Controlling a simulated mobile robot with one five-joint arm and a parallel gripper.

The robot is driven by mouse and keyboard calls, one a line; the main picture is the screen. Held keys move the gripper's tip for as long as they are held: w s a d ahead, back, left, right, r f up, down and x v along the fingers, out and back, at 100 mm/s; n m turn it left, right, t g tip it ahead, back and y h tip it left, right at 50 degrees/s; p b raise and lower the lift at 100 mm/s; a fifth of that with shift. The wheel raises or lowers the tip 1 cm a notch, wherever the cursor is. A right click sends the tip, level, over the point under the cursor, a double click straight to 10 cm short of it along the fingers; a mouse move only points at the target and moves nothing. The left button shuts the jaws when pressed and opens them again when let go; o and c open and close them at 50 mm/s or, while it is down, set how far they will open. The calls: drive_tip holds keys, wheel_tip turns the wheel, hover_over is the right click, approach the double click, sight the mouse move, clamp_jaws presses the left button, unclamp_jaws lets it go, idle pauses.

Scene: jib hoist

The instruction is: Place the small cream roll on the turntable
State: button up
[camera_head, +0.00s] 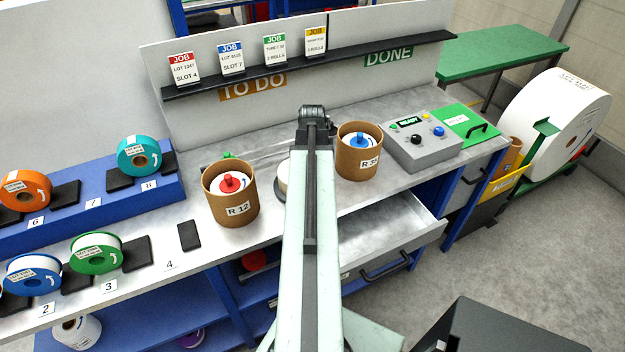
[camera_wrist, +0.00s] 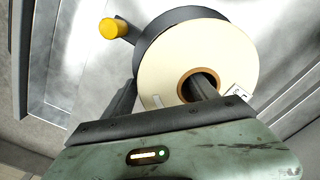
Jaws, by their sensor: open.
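The small cream roll (camera_wrist: 218,53) has a pale flat face and a brown core. In the head view a cream edge (camera_head: 282,181) shows just left of my arm, with the rest hidden. In the wrist view my gripper (camera_wrist: 161,92) is open at the roll. One finger is beside the roll's outer edge and the other is at the core opening; contact is unclear. A dark round band (camera_wrist: 180,27) borders the roll's far side; I cannot tell whether it is the turntable. A yellow knob (camera_wrist: 114,28) stands beside it.
Brown tubs R 12 (camera_head: 232,212) and R 3-something (camera_head: 358,166) stand on either side of my arm. A grey control box (camera_head: 421,153) is to the right. An open drawer (camera_head: 385,238) juts out below the bench. Coloured rolls, such as the green one (camera_head: 96,253), line the left.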

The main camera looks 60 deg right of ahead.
wheel_tip(320, 180, up, 12)
drive_tip(key=p, duration=1.2)
drive_tip(key=shift+r, duration=0.1)
drive_tip(key=shift+w, duration=0.1)
